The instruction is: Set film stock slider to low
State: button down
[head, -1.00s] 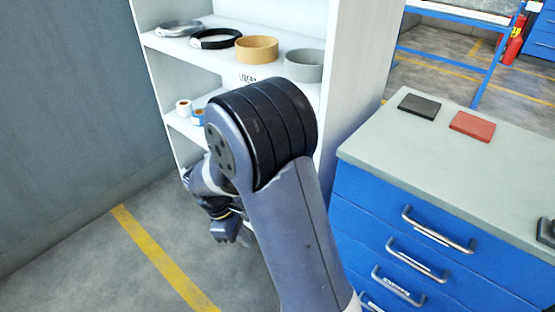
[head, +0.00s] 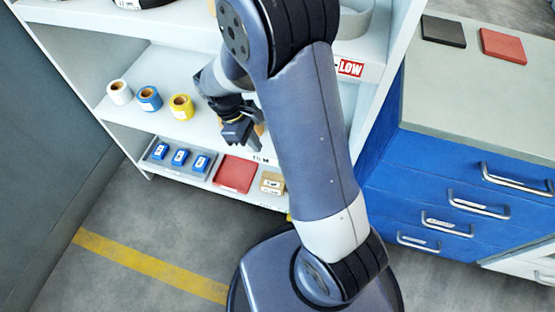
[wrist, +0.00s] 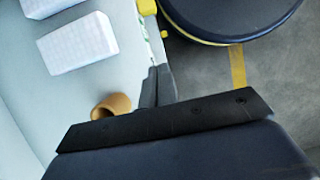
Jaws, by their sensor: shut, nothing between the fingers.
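A black-lettered label (head: 261,158), which seems to read FILM, shows on a shelf edge below my gripper, partly cut off by my arm. The film slider itself cannot be made out in the head view, where my arm covers the edge to the right. My gripper (head: 238,132) is shut and empty in front of the shelf with the rolls. In the wrist view, its dark fingers (wrist: 157,86) show near a pale shelf edge, with a small yellow piece (wrist: 147,7) at the top. I cannot tell whether that piece is the slider.
A red LOW sign (head: 350,68) is on the upper shelf edge. White, blue and yellow rolls (head: 181,107) stand left of my gripper. A tray of blue items (head: 158,169) and a red pad (head: 234,174) are below. A blue drawer cabinet (head: 440,150) stands right.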

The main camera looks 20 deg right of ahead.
dwell(0.3)
jog(key=s+d+f+b, duration=0.4)
jog(key=d+f, duration=0.2)
jog(key=f, duration=0.3)
jog(key=shift+s+d+f, duration=0.15)
jog(key=shift+s, duration=0.2)
jog(key=s+d, duration=0.2)
jog(key=d, duration=0.1)
jog(key=shift+s+d, duration=0.25)
jog(key=shift+s, duration=0.05)
